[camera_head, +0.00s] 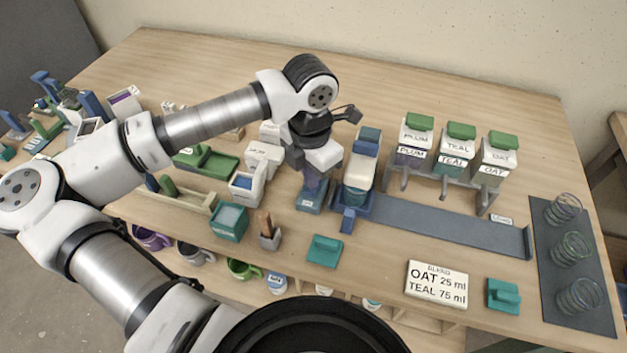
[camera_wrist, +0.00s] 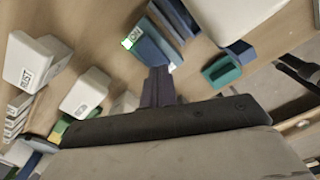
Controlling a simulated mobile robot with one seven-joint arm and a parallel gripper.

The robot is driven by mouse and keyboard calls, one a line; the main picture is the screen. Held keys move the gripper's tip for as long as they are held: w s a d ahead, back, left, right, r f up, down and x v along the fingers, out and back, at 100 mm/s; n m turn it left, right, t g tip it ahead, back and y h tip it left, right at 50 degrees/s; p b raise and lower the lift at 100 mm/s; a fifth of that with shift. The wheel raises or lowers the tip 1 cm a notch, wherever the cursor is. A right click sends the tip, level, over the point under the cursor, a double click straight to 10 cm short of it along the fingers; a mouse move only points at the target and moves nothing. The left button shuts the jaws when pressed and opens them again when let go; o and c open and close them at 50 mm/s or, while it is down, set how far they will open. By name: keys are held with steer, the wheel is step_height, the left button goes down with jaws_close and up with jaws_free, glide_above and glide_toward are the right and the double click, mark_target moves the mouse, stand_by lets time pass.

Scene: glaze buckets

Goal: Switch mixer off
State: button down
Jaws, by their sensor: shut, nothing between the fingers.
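A blue mixer stand (camera_head: 366,140) with a cream container (camera_head: 359,172) is right of my gripper in the head view. A small blue box (camera_head: 309,202) lies beside it, just below my gripper. In the wrist view this blue box (camera_wrist: 152,50) has a small green and white patch (camera_wrist: 130,41) at its corner. My gripper (camera_head: 314,186) points down over the box. In the wrist view its dark fingers (camera_wrist: 159,72) are together, empty, with tips at the box's near edge. I cannot tell whether they touch it. The fingers hide part of the box.
A rack (camera_head: 440,181) holds the PLUM, TEAL and OAT containers at the right. A blue-grey strip (camera_head: 450,224) runs right from the mixer. A card (camera_head: 437,285) reads OAT 25 ml, TEAL 75 ml. White boxes (camera_head: 264,158) crowd the left. The back of the table is clear.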

steer(key=shift+f+b, duration=0.95)
steer(key=shift+b, duration=0.2)
stand_by(0.5)
steer(key=shift+r, duration=0.1)
steer(key=shift+r+p, duration=1.4)
steer(key=shift+r, duration=2.05)
steer(key=shift+s+f, duration=0.1)
